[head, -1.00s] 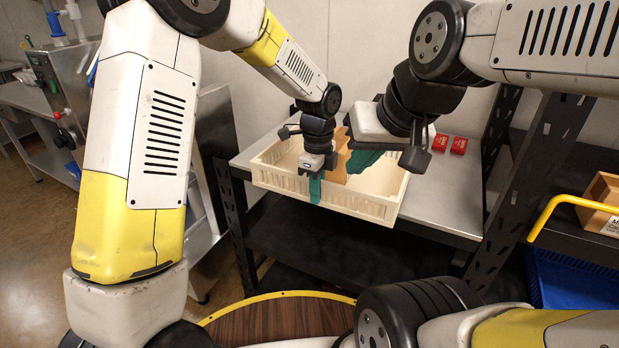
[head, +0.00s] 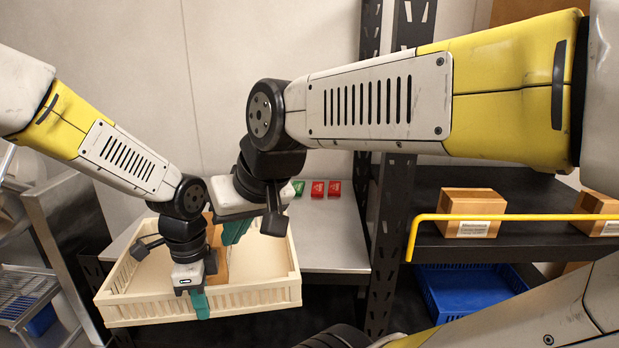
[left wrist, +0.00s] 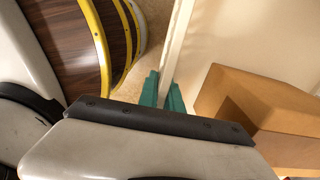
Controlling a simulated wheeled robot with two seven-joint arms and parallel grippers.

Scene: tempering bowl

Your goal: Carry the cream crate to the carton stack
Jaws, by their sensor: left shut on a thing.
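The cream crate (head: 262,294), a shallow slatted tray, is at the lower left of the head view, overlapping the table's left part and its front edge. A brown carton (head: 216,262) stands inside it, partly hidden by my arms. My left gripper (head: 201,304) is shut on the crate's near wall, with a teal finger outside. In the left wrist view, the crate wall (left wrist: 181,40) runs between the teal fingers (left wrist: 163,92), with the carton (left wrist: 262,105) beside it. My right gripper (head: 237,231) points down at the crate's far side; its grip is hidden.
The grey table (head: 335,240) is bare right of the crate, with small red boxes (head: 326,189) and a green one (head: 298,187) at its back. On the right, a black shelf holds brown cartons (head: 472,213) behind a yellow bar (head: 520,217). A blue bin (head: 470,293) is below.

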